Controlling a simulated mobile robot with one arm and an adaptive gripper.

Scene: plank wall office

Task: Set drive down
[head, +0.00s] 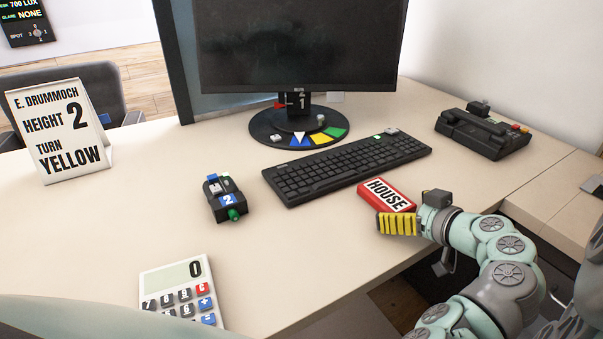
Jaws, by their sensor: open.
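A red block with a white label reading HOUSE (386,194), which looks like the drive, is at the right front of the desk (330,250), just in front of the keyboard. My gripper (398,224) is at the block's near right corner, with a yellow and black striped finger towards me. The gripper is open. The block appears to lie flat on the desk; its near right end is partly hidden by the gripper, so I cannot tell whether they touch.
The keyboard (345,166) and monitor (300,45) stand behind the block. A black device marked 2 (226,202), a calculator (180,290) and a sign (60,130) are to the left, a phone (485,132) at the right. The desk's front edge is close below the gripper.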

